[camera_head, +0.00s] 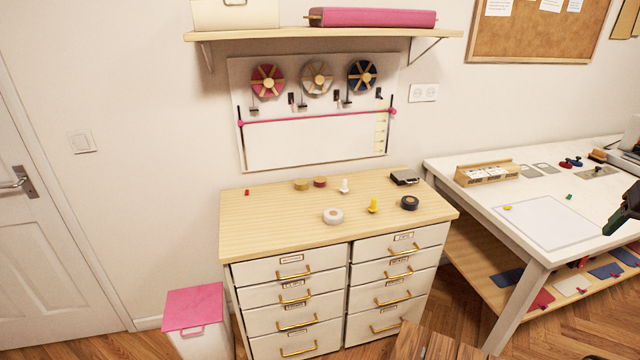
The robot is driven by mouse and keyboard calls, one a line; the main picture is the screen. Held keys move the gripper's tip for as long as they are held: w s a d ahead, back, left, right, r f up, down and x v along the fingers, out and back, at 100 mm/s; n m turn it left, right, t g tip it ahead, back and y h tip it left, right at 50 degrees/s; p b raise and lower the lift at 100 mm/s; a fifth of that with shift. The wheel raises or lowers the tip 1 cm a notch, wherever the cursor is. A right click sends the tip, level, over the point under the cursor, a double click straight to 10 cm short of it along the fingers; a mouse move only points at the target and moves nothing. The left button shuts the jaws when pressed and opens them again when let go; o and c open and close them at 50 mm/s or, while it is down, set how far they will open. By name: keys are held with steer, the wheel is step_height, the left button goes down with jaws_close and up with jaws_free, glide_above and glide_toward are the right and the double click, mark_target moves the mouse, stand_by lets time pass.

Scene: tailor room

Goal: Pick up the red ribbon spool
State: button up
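Two things fit the red ribbon spool, and I cannot tell which is meant. A small dark red roll (320,182) lies flat at the back of the wooden cabinet top, beside a gold roll (302,184). A larger red reel (267,81) with pale spokes hangs at the left of the wall board, beside a whitish reel (317,77) and a dark blue reel (362,76). A dark shape at the right edge, in front of the white table, looks like my gripper (616,222). It is partly cut off and far from both red spools; its fingers are unclear.
The cabinet top (275,222) also holds a white roll (333,216), a black roll (409,202), a yellow spool (373,205) and a dark box (404,177). A shelf (290,34) overhangs the board. A pink-lidded bin (194,306) stands left, a white table (470,195) right.

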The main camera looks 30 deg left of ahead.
steer(key=w+a+r+n+y, duration=0.1)
steer(key=w+a+r+n, duration=0.15)
steer(key=w+a, duration=0.55)
steer(key=w+a+r+n, duration=0.1)
steer(key=w+a+r, duration=0.3)
steer(key=w, duration=0.7)
steer(key=w+a+f+n+y, duration=0.1)
steer(key=w+a+n, duration=0.1)
steer(key=w+a, duration=0.7)
steer(key=w+a+f+n+y, duration=0.1)
steer(key=w+a+n, duration=0.1)
steer(key=w+a, duration=0.65)
steer(key=n+g+y, duration=0.2)
steer(key=n+y, duration=0.1)
steer(key=n, duration=0.3)
glide_above(321, 179)
steer(key=s+d, duration=0.2)
steer(key=d, duration=0.1)
steer(key=f, duration=3.2)
steer(key=shift+d+f, duration=0.1)
steer(key=shift+d, duration=0.1)
steer(key=shift+x, duration=3.15)
